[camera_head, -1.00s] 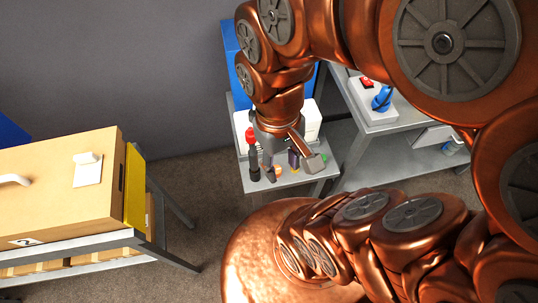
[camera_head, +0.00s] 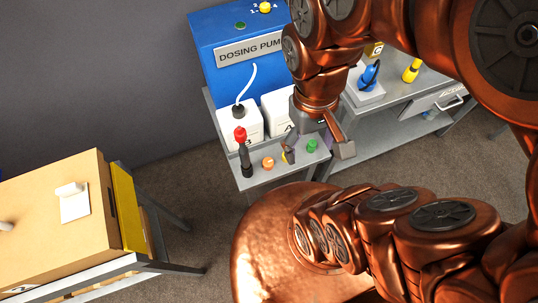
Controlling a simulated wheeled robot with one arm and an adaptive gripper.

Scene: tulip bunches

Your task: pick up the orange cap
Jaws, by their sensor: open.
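The orange cap (camera_head: 268,162) is a small round piece on the grey table (camera_head: 262,179), below the dosing pump. It stands between a black bottle with a red top (camera_head: 241,146) on its left and my gripper on its right. My gripper (camera_head: 317,151) points down over the right part of this table. Its fingers are spread and it appears empty. A green cap (camera_head: 311,146) shows between the fingers. The cap is in plain view, apart from the gripper in the picture. The height of the fingertips above the table is hard to tell.
A blue dosing pump (camera_head: 212,62) and white containers (camera_head: 246,124) stand behind the caps. At right, another grey table holds a blue item (camera_head: 370,75) and a yellow one (camera_head: 411,70). A wooden box (camera_head: 50,235) is at lower left. Carpet is free between.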

